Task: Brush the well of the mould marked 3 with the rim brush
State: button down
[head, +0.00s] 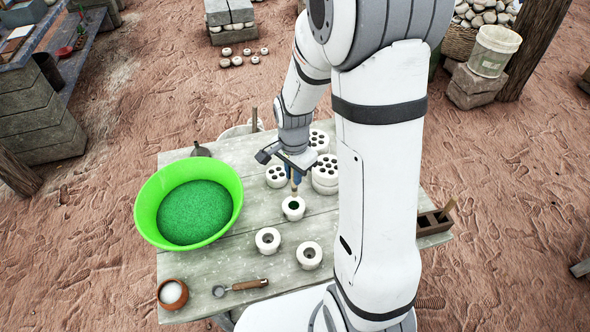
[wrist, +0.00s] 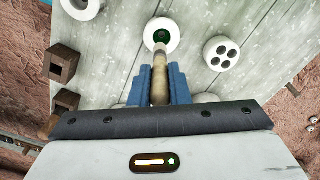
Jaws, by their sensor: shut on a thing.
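My gripper (head: 296,178) is shut on the rim brush (wrist: 159,88), its blue fingers either side of the pale handle in the wrist view. The brush points down at a white round mould (head: 293,214) with a dark green well, which also shows in the wrist view (wrist: 172,27). The brush's lower end is over or in this well; I cannot tell whether it touches. Two more white moulds with grey wells stand nearer the front, one at the left (head: 268,247) and one at the right (head: 309,263). I can read no number on any mould.
A bright green basin (head: 148,205) of green grains stands at the table's left. A brown bowl of white powder (head: 172,304) and a wooden-handled scoop (head: 249,285) lie at the front. White discs with several holes (head: 276,183) stand behind. A brown box (head: 433,228) sits at the right edge.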

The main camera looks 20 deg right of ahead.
aim_at(295, 190)
jog(key=shift+s+f+b, duration=0.1)
jog(key=shift+f+b, duration=2.7)
jog(key=shift+f, duration=1.1)
jog(key=shift+d, duration=0.1)
